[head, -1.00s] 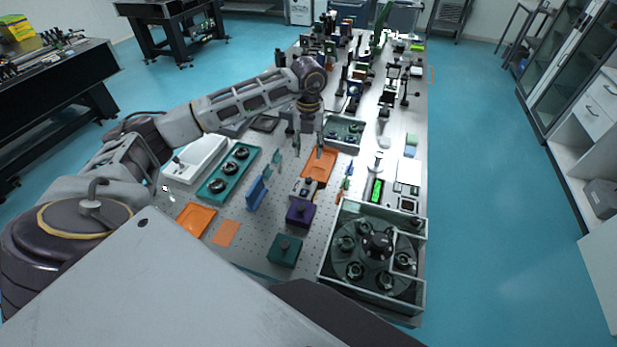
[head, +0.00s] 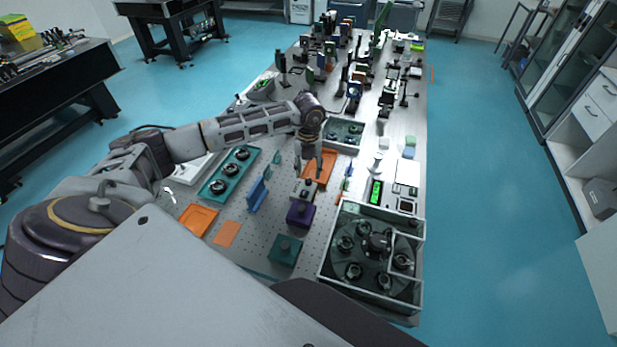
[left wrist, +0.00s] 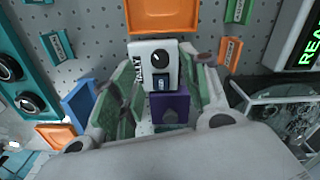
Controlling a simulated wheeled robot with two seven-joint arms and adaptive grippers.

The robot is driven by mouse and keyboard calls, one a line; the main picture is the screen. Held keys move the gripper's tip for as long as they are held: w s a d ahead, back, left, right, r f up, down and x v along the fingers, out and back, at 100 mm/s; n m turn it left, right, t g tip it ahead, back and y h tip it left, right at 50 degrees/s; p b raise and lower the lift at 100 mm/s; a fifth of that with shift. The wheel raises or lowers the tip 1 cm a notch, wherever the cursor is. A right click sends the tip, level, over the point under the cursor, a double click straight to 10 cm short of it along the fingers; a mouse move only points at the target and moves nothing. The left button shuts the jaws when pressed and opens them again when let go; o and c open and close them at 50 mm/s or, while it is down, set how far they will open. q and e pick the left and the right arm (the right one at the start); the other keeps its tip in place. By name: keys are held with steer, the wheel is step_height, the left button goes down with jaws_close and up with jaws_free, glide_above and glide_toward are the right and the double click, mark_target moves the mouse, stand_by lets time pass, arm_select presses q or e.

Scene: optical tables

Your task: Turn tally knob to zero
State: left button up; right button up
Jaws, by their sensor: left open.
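The tally box (left wrist: 138,66) is a small white box with a black round knob (left wrist: 168,66) and a small dark display window (left wrist: 164,84) with unreadable figures. In the head view the tally box (head: 304,191) sits on the table in front of an orange tray. A white pointer mark shows on the knob in the left wrist view. My left gripper (head: 308,168) is open and empty, pointing down above the box. In the left wrist view its green-padded fingers (left wrist: 166,85) stand either side of the box, apart from the knob. My right gripper is not in view.
A purple block (head: 300,213) stands right in front of the tally box. An orange tray (head: 322,162) lies behind it, with a blue upright plate (head: 257,195) to the left. A green-lit display (head: 376,190) and a glass-walled carousel (head: 330,240) stand to the right.

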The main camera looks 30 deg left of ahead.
mark_target(309, 180)
arm_select(q)
step_height(309, 180, down, 3)
steer(key=shift+f, duration=0.15)
steer(key=shift+f+p, duration=0.35)
steer(key=shift+f, duration=0.6)
jaws_close()
